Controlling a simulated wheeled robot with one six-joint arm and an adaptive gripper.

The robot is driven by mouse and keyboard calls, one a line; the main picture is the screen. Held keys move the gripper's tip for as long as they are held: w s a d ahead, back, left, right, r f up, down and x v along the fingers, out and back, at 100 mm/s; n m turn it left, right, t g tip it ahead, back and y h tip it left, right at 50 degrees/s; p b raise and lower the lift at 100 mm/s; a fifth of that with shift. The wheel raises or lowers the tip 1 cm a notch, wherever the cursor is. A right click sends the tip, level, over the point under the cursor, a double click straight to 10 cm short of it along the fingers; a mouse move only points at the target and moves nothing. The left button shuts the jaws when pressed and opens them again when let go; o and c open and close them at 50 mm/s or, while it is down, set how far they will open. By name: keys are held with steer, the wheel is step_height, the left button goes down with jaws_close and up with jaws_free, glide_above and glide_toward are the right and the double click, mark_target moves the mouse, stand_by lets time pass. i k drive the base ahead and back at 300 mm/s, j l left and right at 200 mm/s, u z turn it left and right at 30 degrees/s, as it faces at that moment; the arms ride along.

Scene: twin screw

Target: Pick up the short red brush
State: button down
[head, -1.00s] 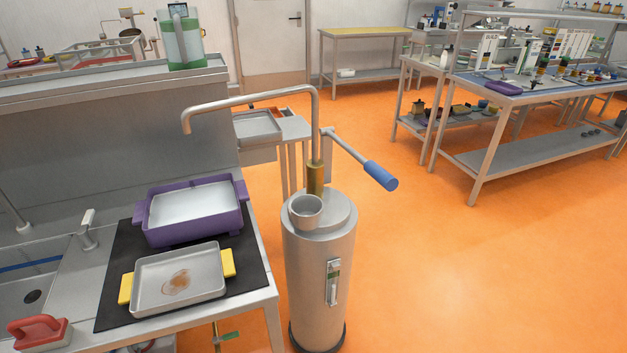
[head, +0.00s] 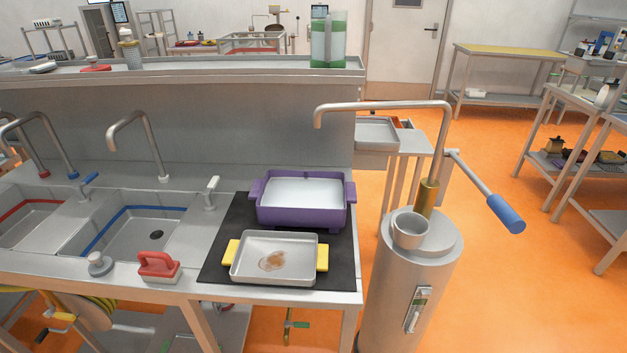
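A short red brush (head: 158,266) with an arched handle and a pale base lies on the front rim of the steel sink counter, left of the black mat. It is upright on its base, with its handle on top. My gripper is not in view.
A grey round knob-like object (head: 98,263) stands just left of the brush. A stained steel tray (head: 272,281) with yellow handles and a purple tray (head: 347,210) sit on the black mat (head: 216,262). Sink basins (head: 122,238) and taps lie behind. A steel cylinder (head: 405,285) stands right of the counter.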

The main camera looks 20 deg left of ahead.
mark_target(163, 269)
steer(key=u, duration=1.5)
